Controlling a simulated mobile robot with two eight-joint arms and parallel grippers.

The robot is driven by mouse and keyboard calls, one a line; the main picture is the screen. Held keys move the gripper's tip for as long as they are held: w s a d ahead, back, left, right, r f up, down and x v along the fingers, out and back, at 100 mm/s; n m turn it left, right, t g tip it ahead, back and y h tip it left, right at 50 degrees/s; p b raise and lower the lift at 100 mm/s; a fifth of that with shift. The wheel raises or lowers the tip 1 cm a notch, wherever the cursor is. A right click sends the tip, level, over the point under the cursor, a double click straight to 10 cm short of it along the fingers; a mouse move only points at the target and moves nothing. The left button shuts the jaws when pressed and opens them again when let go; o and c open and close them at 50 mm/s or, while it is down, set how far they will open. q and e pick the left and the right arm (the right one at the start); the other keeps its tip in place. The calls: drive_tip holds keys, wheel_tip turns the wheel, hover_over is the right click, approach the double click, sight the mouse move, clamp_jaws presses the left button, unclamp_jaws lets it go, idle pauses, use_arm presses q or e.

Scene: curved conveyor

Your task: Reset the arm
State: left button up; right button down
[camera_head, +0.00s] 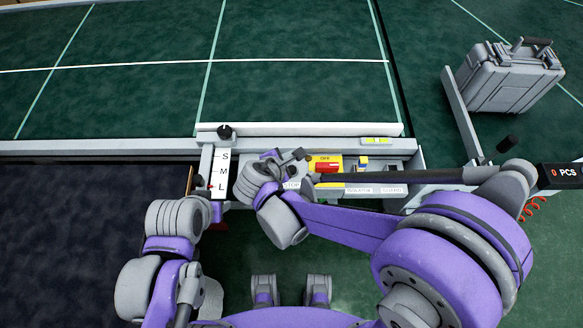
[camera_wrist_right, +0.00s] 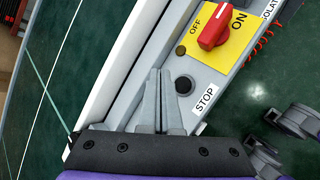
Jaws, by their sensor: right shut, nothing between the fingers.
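My right arm reaches across the control panel (camera_head: 425,160) from the right. My right gripper (camera_head: 300,156) is over the left part of the panel, near the STOP label. In the right wrist view the right gripper (camera_wrist_right: 158,75) has its fingers together with nothing between them. The fingertips are just beside a round black button (camera_wrist_right: 183,84) by the STOP label (camera_wrist_right: 205,101); I cannot tell whether they touch it. A red rotary switch (camera_wrist_right: 215,31) on a yellow ON/OFF plate lies beyond.
A green conveyor belt (camera_head: 130,100) runs behind the panel, with a white rail (camera_head: 310,129) between them. An S/M/L selector plate (camera_head: 221,172) is left of the panel.

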drive_tip(key=shift+d, duration=0.1)
drive_tip(key=s+d+r+m+g+y+p, duration=0.1)
drive_tip(key=s+d+r+m+y, duration=0.1)
drive_tip(key=s+d+r+m, duration=0.2)
drive_tip(key=s+d+r+m+g+y+p, duration=0.1)
drive_tip(key=s+d+r+m, duration=0.3)
drive_tip(key=s+d+m, duration=0.6)
drive_tip(key=d+m+g, duration=0.1)
drive_tip(key=d+m, duration=0.3)
drive_tip(key=m, duration=0.4)
drive_tip(key=shift+s+d+y, duration=0.15)
drive_tip(key=shift+s+y, duration=0.15)
drive_tip(key=shift+y, duration=0.1)
